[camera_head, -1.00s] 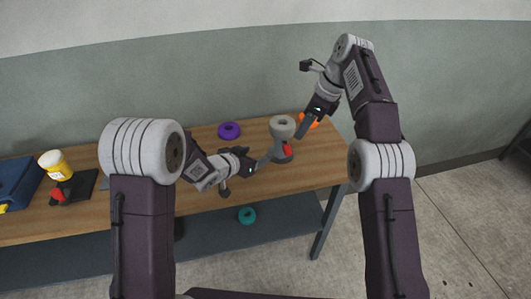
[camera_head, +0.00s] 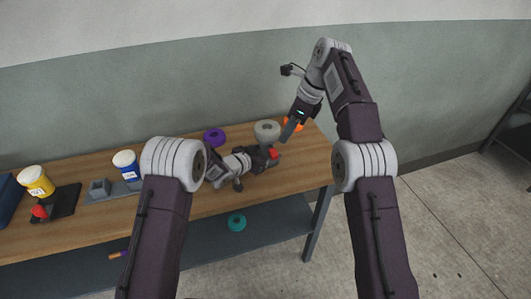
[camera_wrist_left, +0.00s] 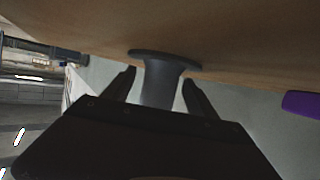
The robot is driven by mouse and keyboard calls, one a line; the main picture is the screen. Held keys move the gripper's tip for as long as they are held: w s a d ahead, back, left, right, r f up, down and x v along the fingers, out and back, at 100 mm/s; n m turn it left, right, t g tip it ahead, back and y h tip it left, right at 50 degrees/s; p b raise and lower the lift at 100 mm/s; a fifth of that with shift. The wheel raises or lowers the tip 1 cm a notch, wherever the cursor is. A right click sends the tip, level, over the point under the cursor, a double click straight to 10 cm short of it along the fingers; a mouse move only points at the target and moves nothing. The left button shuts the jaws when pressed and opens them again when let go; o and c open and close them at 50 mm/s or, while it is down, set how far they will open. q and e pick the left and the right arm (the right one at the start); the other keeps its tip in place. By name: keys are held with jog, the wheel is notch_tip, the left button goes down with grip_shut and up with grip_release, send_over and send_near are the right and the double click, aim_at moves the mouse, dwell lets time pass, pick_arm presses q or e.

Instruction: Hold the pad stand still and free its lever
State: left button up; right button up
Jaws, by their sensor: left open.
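The pad stand (camera_head: 267,130) is grey with a wide round top and stands near the right end of the table. Its red lever (camera_head: 276,154) shows low on the stand's right side. My left gripper (camera_head: 268,156) is at the stand's post, low under the top. In the left wrist view the grey post (camera_wrist_left: 160,85) stands between the two open fingers, with a gap visible on each side. My right gripper (camera_head: 287,134) hangs above and right of the stand, pointing down, apart from the lever. Its fingers show as one narrow bar, so their opening is unclear.
A purple ring (camera_head: 214,136) lies behind my left gripper. An orange ring (camera_head: 292,124) is partly hidden behind my right gripper. Yellow (camera_head: 36,183) and blue (camera_head: 127,165) jars stand at the left. A teal ring (camera_head: 237,223) is on the lower shelf.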

pick_arm(q)
grip_shut()
pick_arm(e)
jog(key=shift+a, duration=0.1)
jog(key=c, duration=0.5)
pick_arm(q)
jog(key=shift+d, duration=0.1)
pick_arm(e)
jog(key=n, duration=0.1)
jog(key=s+a+f+n+h, duration=0.1)
jog(key=n, duration=0.1)
jog(key=a+n+h, duration=0.1)
jog(key=shift+s+a+f+n, duration=0.2)
jog(key=shift+f+n, duration=0.05)
jog(key=shift+n, duration=0.15)
grip_shut()
jog(key=s+a+r+n+t+h, duration=0.1)
jog(key=s+a+n+t+h, duration=0.1)
jog(key=n, duration=0.7)
jog(key=s+a+r+n+t+h, duration=0.1)
jog(key=s+a+n+t+h, duration=0.1)
jog(key=a+n, duration=0.4)
jog(key=n+h, duration=0.1)
jog(key=n, duration=0.3)
jog(key=shift+a+r+t+h, duration=0.15)
jog(key=shift+t+h, duration=0.25)
